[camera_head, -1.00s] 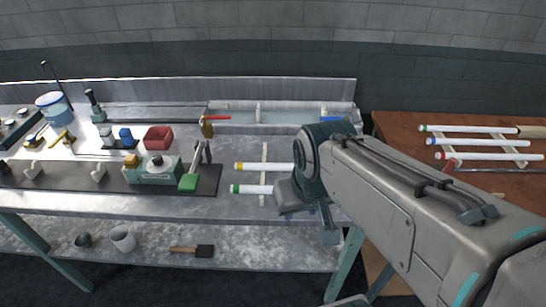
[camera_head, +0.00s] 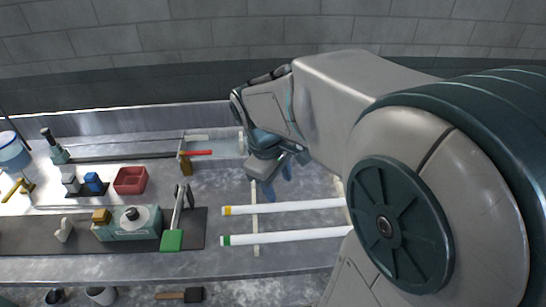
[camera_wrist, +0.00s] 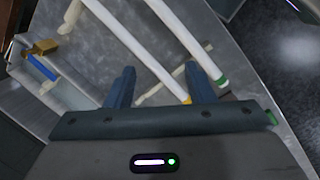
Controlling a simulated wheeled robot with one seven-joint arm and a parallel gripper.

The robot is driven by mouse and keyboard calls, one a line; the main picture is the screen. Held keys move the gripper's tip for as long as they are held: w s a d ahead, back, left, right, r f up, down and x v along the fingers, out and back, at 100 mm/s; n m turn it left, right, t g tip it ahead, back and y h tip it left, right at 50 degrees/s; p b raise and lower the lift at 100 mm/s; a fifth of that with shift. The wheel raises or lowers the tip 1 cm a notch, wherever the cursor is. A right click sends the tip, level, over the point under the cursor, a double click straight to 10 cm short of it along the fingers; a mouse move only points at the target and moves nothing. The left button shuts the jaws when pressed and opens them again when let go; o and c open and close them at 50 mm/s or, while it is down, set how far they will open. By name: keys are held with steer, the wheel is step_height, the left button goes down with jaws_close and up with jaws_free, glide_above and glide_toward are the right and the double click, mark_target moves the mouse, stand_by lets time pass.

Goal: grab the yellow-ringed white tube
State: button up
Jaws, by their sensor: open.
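The yellow-ringed white tube (camera_head: 290,207) lies across pale rests on the grey metal bench, with its yellow-ringed end to the left. My gripper (camera_head: 277,183) is open and empty, just behind this tube in the head view. In the wrist view, the yellow-ringed tube (camera_wrist: 135,42) runs diagonally between the two blue fingers of my gripper (camera_wrist: 160,75), and its yellow ring is near the right finger. Whether the fingers are level with the tube or above it, I cannot tell. My arm hides the tube's right end in the head view.
A green-ringed white tube (camera_head: 290,237) lies parallel in front, close by. A pale rest (camera_head: 255,224) crosses under the tubes. A green-handled tool (camera_head: 173,238), a teal device (camera_head: 127,229) and a red bin (camera_head: 130,181) stand left. A red-tipped piece (camera_head: 199,153) lies behind.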

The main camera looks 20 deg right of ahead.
steer(key=w+d+f+n+g+h+p, duration=0.1)
steer(key=w+d+f+n+g+p, duration=0.2)
steer(key=w+n, duration=0.55)
glide_toward(302, 206)
step_height(302, 206, down, 3)
steer(key=shift+h, duration=0.3)
steer(key=shift+w+p+x, duration=0.2)
steer(key=shift+p+x, duration=0.15)
steer(key=shift+x, duration=2.4)
jaws_close()
